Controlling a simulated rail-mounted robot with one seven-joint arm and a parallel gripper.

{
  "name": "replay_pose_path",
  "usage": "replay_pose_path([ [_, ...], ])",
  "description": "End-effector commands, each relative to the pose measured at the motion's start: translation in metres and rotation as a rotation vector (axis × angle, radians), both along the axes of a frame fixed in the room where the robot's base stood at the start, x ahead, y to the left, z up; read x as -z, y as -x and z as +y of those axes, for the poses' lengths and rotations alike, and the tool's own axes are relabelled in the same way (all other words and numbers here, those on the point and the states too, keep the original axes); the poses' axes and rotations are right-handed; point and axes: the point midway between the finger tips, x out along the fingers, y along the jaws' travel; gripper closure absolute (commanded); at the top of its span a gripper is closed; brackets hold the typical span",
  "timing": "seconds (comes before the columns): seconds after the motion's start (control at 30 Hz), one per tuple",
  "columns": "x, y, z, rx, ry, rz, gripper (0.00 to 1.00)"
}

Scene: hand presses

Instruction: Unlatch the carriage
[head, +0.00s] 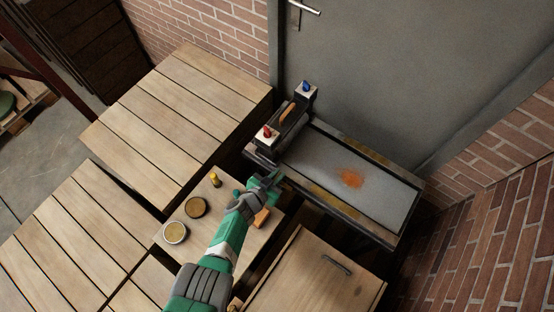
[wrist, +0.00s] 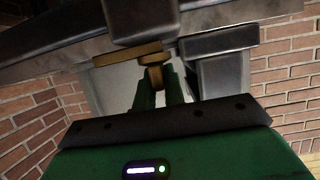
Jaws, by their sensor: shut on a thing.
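The press has a grey bed (head: 375,195) with dark rails. Its carriage (head: 293,118) stands across the bed's left end, with a red knob (head: 267,131) and a blue knob (head: 306,86) on top. My gripper (head: 272,178) is at the front left corner of the press, just below the carriage's near end. In the wrist view, a brass latch piece (wrist: 155,74) with a flat bar and a short stem sits between the green fingertips of my gripper (wrist: 158,90), which are shut on it. The head view hides this latch behind my gripper.
A small wooden table (head: 235,240) beside the press holds an open tin (head: 175,232), a brown round pot (head: 196,207), a small brass piece (head: 215,180) and an orange block (head: 262,217). A wooden cabinet (head: 310,280) stands in front. A grey door (head: 400,70) and brick walls close off the back and right.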

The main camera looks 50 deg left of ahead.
Motion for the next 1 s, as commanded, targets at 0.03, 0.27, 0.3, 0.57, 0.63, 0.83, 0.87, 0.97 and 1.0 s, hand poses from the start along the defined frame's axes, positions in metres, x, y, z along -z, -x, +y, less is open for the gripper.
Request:
replay_pose_path([
  [0.03, 0.002, 0.001, -0.001, 0.002, 0.001, 0.005, 1.00],
  [0.27, 0.002, 0.001, -0.001, 0.004, 0.000, 0.005, 1.00],
  [0.3, 0.002, 0.001, -0.001, 0.004, 0.000, 0.005, 1.00],
  [0.57, 0.002, 0.001, -0.001, 0.004, 0.000, 0.004, 0.67],
  [0.63, 0.001, 0.001, -0.001, 0.004, 0.000, 0.003, 0.67],
  [0.83, -0.008, 0.009, -0.002, 0.002, 0.001, 0.003, 0.67],
  [0.87, -0.011, 0.014, -0.002, 0.001, 0.001, 0.003, 0.67],
  [0.97, -0.022, 0.034, -0.005, -0.001, 0.001, 0.004, 0.67],
  [1.0, -0.025, 0.041, -0.007, 0.000, 0.002, 0.004, 0.67],
])
